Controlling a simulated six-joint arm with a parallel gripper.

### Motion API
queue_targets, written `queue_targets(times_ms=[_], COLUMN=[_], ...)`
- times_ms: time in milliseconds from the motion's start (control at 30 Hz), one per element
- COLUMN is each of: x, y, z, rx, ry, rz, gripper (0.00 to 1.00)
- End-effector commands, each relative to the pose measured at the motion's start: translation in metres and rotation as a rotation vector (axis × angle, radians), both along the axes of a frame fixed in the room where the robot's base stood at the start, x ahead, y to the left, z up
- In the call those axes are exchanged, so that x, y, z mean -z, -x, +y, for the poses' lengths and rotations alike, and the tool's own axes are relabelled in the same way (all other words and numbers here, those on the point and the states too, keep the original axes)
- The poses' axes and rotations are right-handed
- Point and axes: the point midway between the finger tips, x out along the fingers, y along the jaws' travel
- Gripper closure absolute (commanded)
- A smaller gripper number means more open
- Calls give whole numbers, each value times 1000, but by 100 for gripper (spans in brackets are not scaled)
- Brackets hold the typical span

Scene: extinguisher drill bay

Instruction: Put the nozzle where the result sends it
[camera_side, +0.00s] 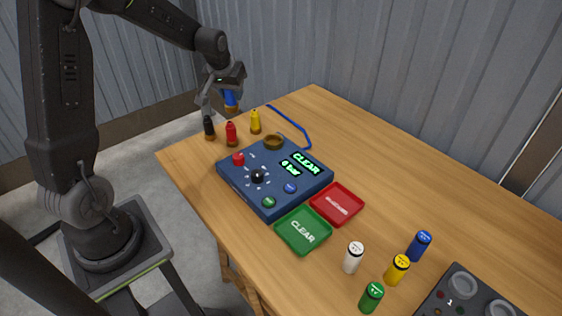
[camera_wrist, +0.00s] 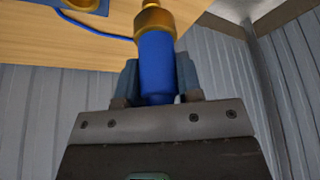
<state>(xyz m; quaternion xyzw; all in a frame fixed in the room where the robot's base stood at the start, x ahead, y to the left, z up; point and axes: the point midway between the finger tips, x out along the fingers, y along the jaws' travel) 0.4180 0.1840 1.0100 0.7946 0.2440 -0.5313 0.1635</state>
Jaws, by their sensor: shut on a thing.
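A blue nozzle (camera_side: 231,98) with a brass end is between the fingers of my gripper (camera_side: 230,92), held above the table's far left corner. In the wrist view my gripper (camera_wrist: 157,80) is shut on the blue body of the nozzle (camera_wrist: 157,60), brass end away from the palm. The blue test box (camera_side: 275,175) has a lit display (camera_side: 305,162) reading CLEAR, with a smaller line below. In front of the box lie an empty green tray (camera_side: 303,243) marked CLEAR and an empty red tray (camera_side: 337,204) whose label is too small to read.
Black (camera_side: 209,128), red (camera_side: 231,134) and yellow (camera_side: 255,122) nozzles stand below my gripper. A blue hose (camera_side: 300,130) lies behind the box. White, blue, yellow and green cylinders (camera_side: 371,298) stand at the front right, near a dark rack (camera_side: 450,290). The table's right rear is clear.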

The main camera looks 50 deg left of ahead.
Motion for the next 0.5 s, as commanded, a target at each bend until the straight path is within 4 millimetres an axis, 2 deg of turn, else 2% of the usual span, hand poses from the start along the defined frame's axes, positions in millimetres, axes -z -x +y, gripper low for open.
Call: queue_targets(times_ms=[67,167,333,500], x=[1,4,14,25], y=[-1,-2,5,27], z=[-11,-39,-115,-185], rx=[31,115,348,578], ry=[2,9,19,16], rz=[0,0,0,-2], gripper=[99,99,99,99])
